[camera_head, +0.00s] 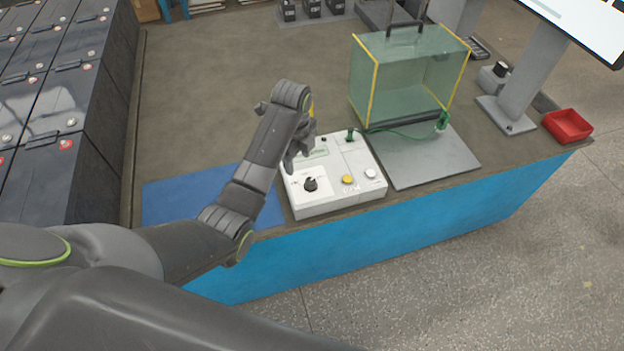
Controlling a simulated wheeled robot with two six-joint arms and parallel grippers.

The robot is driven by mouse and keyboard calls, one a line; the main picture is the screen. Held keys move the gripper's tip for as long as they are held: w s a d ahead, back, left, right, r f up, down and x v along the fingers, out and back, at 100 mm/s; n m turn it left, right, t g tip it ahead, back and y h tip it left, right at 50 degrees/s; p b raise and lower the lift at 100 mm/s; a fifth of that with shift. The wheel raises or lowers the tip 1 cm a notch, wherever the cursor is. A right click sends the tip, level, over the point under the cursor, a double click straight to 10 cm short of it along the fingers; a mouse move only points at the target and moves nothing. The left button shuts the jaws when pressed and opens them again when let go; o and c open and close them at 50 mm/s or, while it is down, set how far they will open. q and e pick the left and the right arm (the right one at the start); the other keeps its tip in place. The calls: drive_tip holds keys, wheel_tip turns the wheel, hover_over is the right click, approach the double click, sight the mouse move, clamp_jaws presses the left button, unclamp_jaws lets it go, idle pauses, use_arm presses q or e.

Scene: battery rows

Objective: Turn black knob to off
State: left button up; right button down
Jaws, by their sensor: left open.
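The black knob (310,184) sits on the front left of a white control box (335,202) on the bench. Its pointer direction is too small to read surely. My left gripper (291,166) is open, just above and behind the knob over the box's left side. It looks apart from the knob. The arm hides part of the box's left back area. My right gripper is not in view.
A yellow button (347,180) and a white button (370,173) sit right of the knob. A transparent green case (400,85) stands behind on a grey plate (430,160). A blue mat (180,200), red tray (567,125) and black batteries (60,110) are nearby.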

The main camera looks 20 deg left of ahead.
use_arm(q)
wheel_tip(320, 180, up, 6)
drive_tip(key=w+d+f+m, duration=0.1)
drive_tip(key=w+d+m, duration=0.2)
drive_tip(key=m, duration=0.1)
drive_tip(key=b, duration=0.6)
hover_over(310, 181)
wheel_tip(310, 181, down, 5)
wheel_tip(310, 181, down, 12)
drive_tip(key=shift+w+r+p, duration=0.15)
drive_tip(key=shift+r+p, duration=0.05)
drive_tip(key=shift+p, duration=0.15)
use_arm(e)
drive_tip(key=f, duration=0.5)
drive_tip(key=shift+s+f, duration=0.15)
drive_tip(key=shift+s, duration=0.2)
